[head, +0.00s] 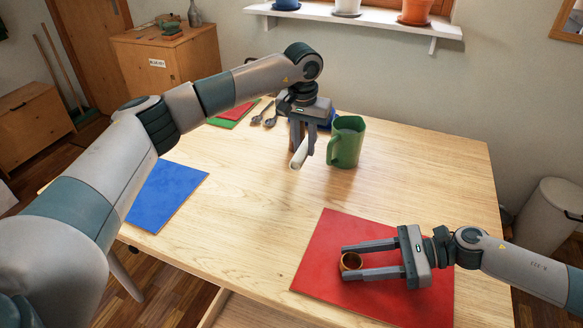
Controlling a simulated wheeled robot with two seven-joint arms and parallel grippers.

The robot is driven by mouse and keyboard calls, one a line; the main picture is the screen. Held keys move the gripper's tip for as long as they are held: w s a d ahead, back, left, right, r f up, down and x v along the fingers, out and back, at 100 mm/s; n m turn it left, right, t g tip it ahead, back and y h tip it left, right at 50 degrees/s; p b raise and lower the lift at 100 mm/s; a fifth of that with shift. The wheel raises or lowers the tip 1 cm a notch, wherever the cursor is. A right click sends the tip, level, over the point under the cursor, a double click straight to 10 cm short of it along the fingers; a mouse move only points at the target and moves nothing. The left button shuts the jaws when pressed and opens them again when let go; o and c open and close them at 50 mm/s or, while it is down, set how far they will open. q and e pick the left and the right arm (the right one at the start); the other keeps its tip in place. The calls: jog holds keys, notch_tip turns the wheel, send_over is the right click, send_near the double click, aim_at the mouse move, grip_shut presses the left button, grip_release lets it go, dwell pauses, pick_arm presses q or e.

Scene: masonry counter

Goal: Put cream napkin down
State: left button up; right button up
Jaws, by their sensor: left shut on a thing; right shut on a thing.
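A rolled cream napkin (298,157) is held between the fingers of my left gripper (303,146). It hangs tilted over the middle of the wooden table, left of a green jug; the gap below it is hard to judge. My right gripper (344,263) reaches in from the right over a red mat (335,228). It is shut on a small round brown-gold ring or cup (351,260) at its fingertips.
The green jug (346,146) stands close to the right of my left gripper. A blue mat (168,193) lies at the table's left. Red and green cloths or mats (234,112) and dark utensils (264,114) lie at the back. The table's middle (255,200) is clear.

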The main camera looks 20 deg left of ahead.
aim_at(303, 148)
pick_arm(q)
jog(key=shift+f, duration=2.65)
jog(key=shift+f, duration=0.1)
jog(key=shift+f, duration=1.8)
jog(key=o, duration=1)
jog(key=shift+f, duration=0.1)
jog(key=r, duration=0.4)
jog(key=s+r, duration=0.1)
jog(key=r, duration=0.7)
jog(key=shift+s+r, duration=0.1)
jog(key=shift+s, duration=0.15)
